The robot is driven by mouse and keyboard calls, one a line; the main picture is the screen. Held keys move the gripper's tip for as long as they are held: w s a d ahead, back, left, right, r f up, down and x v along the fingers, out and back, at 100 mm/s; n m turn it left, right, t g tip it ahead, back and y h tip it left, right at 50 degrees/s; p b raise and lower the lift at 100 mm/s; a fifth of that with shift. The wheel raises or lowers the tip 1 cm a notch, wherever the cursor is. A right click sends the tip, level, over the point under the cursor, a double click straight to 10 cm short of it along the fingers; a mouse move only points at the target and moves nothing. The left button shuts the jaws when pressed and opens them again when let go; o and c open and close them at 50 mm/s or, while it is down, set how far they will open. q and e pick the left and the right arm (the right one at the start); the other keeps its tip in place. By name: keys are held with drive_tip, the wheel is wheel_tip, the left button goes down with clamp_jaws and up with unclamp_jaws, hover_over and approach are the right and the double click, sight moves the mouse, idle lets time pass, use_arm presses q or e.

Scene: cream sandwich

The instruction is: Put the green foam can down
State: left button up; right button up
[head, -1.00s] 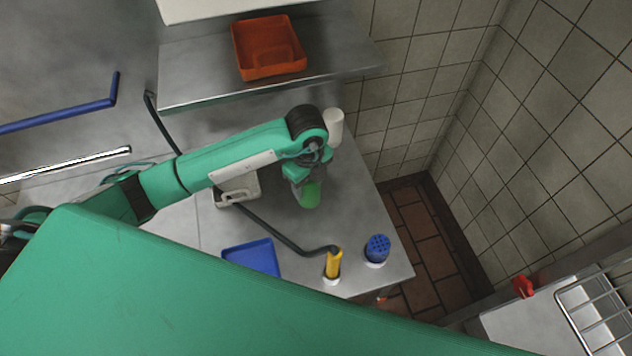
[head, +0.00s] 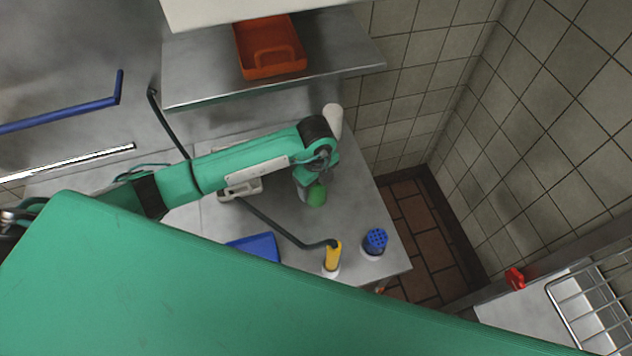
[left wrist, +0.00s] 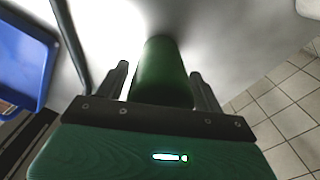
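The green foam can (head: 316,195) is at the end of my left gripper (head: 308,187), over the steel worktop (head: 352,205). In the left wrist view the can (left wrist: 162,75) stands out between the two dark fingers of my left gripper (left wrist: 160,82), which is shut on it. Narrow bright strips show beside the can there. The gripper hides part of the can in the head view. I cannot tell whether the can's base touches the worktop. My right gripper is not in view.
A yellow can (head: 333,256) and a blue perforated-top can (head: 374,241) stand near the front right edge. A blue tray (head: 257,246) and a grey caddy (head: 241,188) lie to the left. A white cylinder (head: 333,118) stands behind my arm. An orange bin (head: 270,62) is on the shelf.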

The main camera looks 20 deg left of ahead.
use_arm(q)
drive_tip(key=shift+o, duration=0.2)
drive_tip(key=shift+r, duration=0.15)
drive_tip(key=shift+r, duration=0.15)
wheel_tip(320, 180, up, 6)
drive_tip(key=shift+r+b, duration=0.2)
drive_tip(key=shift+b, duration=1.05)
drive_tip(key=shift+r, duration=0.4)
drive_tip(key=shift+s+f, duration=0.1)
